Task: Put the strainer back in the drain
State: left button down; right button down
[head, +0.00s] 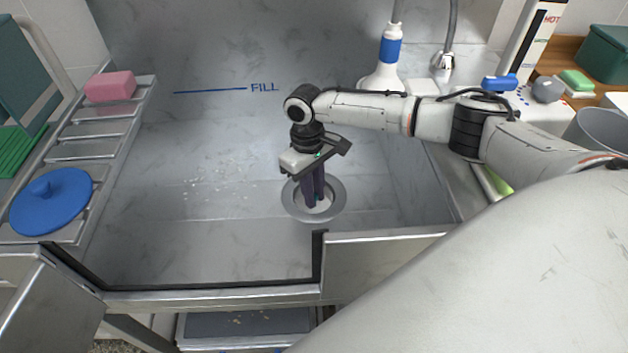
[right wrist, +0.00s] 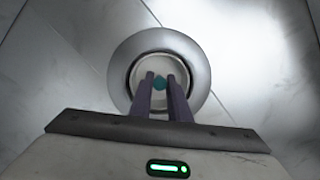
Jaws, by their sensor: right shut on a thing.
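The drain is a round metal ring (head: 292,203) in the floor of the steel basin, near its front edge; in the right wrist view its wide ring (right wrist: 199,70) surrounds a dark gap. The strainer is a pale disc (right wrist: 158,65) with a teal knob, lying within the ring in that view. My right gripper (head: 314,202) points down over the drain. Its dark fingers (right wrist: 161,82) are shut on the strainer's teal knob. I cannot tell whether the strainer is fully seated or slightly above the hole. My left gripper is not in view.
Left, a rack holds a pink sponge (head: 110,86) and a blue lid (head: 50,200). Pale crumbs (head: 205,187) lie on the basin floor, left of the drain. The basin's front wall has a low gap.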

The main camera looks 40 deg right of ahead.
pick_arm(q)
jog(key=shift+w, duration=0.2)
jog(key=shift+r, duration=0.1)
pick_arm(e)
jog(key=c, duration=1.6)
grip_release()
pick_arm(q)
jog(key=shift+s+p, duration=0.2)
jog(key=shift+p, duration=0.5)
pick_arm(e)
jog(key=r, duration=0.7)
jog(key=w+r, duration=0.1)
jog(key=r, duration=0.2)
jog(key=shift+w+r, duration=0.1)
jog(key=shift+r, duration=0.05)
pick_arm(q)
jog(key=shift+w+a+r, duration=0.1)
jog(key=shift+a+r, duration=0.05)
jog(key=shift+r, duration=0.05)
